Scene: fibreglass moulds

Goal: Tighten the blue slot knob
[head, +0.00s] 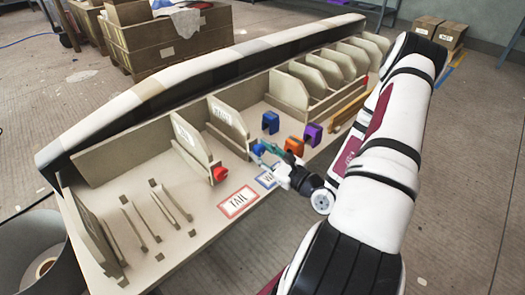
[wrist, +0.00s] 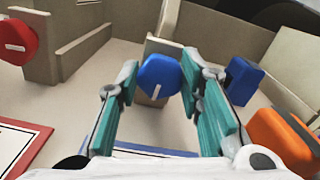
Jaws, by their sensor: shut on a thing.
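The blue slot knob (wrist: 159,76) sits on the front end of a beige upright in the wrist view, with a short, near-vertical white mark on its face. In the head view the knob (head: 258,149) is small and partly covered by my gripper (head: 266,157). In the wrist view my gripper (wrist: 158,82) has its teal fingers on either side of the knob, shut on it. The exact contact at the fingertips is hard to see.
A red knob (head: 220,174) is on the divider to the left. Blue (head: 270,122), orange (head: 293,146) and purple (head: 312,134) blocks stand close on the right. A red-bordered TAIL card (head: 238,202) lies in front. Several beige dividers stand farther back.

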